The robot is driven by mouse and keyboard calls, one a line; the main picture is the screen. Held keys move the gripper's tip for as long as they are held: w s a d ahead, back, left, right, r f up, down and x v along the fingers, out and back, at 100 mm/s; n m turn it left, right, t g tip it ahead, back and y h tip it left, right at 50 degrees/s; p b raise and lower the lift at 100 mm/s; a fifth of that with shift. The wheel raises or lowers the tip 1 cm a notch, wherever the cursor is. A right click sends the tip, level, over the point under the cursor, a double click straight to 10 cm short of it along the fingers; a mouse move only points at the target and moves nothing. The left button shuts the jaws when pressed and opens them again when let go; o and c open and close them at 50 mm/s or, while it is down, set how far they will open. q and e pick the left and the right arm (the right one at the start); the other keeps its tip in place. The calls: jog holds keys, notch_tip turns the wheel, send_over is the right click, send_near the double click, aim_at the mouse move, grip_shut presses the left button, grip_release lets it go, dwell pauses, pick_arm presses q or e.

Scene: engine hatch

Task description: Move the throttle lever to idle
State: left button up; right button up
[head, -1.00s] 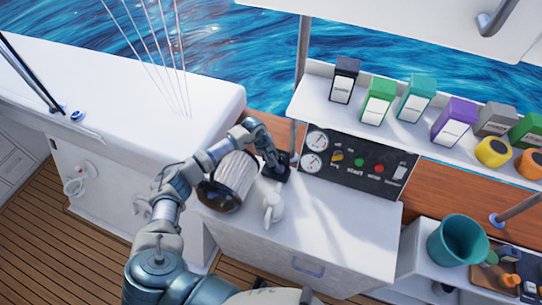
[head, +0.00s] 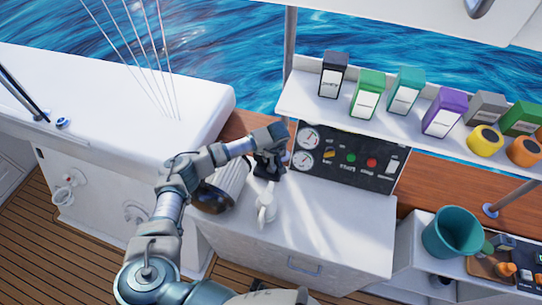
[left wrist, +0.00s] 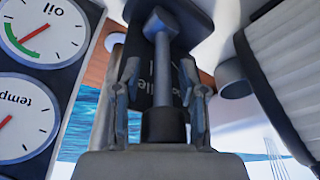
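The throttle unit (head: 268,172) is a small dark box at the left end of the white counter, beside the gauge panel. My left gripper (head: 268,150) is over it, pointing down, and hides most of it. In the left wrist view, the throttle lever (left wrist: 163,75) is a grey bar with a wider head, in front of a dark plate with partly hidden lettering. My left gripper (left wrist: 164,95) is open, one finger on each side of the lever, with visible gaps. The lever's exact setting cannot be read. My right gripper is not in view.
The gauge panel (head: 350,157) stands right of the throttle unit. A ribbed cylinder (head: 228,182) and a small white jug (head: 266,204) stand close by my left arm. A shelf (head: 310,94) with boxes is above. The counter's right part (head: 340,225) is clear.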

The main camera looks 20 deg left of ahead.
pick_arm(q)
jog(key=shift+r, duration=0.1)
jog(key=v, duration=0.7)
jog(key=shift+r, duration=0.1)
jog(key=shift+s, duration=0.1)
dwell(0.3)
